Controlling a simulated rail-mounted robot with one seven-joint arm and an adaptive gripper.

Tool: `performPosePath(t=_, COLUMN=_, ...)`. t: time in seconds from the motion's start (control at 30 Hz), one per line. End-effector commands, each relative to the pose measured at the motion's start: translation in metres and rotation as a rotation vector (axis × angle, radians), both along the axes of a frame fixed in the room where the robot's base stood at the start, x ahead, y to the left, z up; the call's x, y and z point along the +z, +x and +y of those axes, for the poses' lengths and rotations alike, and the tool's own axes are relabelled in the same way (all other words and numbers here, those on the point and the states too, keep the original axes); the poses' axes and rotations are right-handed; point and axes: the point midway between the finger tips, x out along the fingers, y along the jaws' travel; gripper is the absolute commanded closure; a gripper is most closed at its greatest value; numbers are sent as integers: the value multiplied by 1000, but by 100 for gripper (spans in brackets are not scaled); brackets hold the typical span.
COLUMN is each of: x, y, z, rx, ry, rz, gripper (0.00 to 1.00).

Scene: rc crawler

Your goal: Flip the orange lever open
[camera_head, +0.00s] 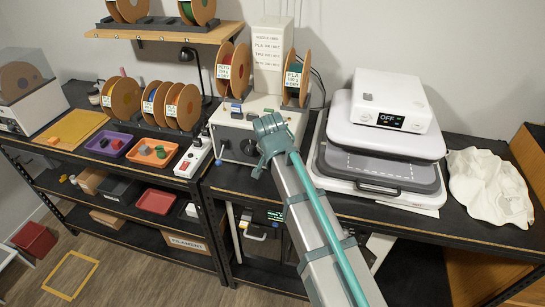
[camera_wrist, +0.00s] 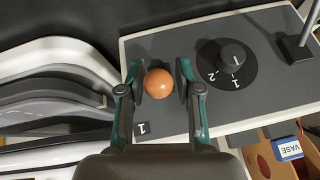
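The orange lever shows as a round orange knob (camera_wrist: 158,84) in the wrist view, seen end-on above a grey panel (camera_wrist: 160,45); its stem is hidden behind the knob. My gripper (camera_wrist: 160,80) is partly open, with one teal finger to the left of the knob and one to the right. The knob sits between the dark finger pads, very close to both; I cannot tell whether they touch it. In the head view my gripper (camera_head: 268,127) is at the front of the white filament machine (camera_head: 240,108), and the lever is hidden there.
A black dial (camera_wrist: 232,58) marked 1 and 2 is just right of my right finger. A "1" label (camera_wrist: 142,128) lies below the knob. A white press (camera_head: 385,120) reading OFF stands to the right. Spools (camera_head: 232,70) stand on the machine, and a power strip (camera_head: 193,157) lies to its left.

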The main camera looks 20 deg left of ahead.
Motion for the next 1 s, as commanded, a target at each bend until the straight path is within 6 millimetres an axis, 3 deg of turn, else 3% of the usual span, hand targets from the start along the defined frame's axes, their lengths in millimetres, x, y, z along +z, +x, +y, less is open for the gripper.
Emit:
performPosePath(t=0.33, x=11, y=-7, z=-3, rx=0, ry=0, rz=0, gripper=66)
performPosePath(t=0.8, x=83, y=-45, z=-16, rx=0, ry=1, rz=-1, gripper=66)
performPosePath(t=1.0, x=100, y=-54, z=-19, rx=1, ry=0, rz=0, gripper=66)
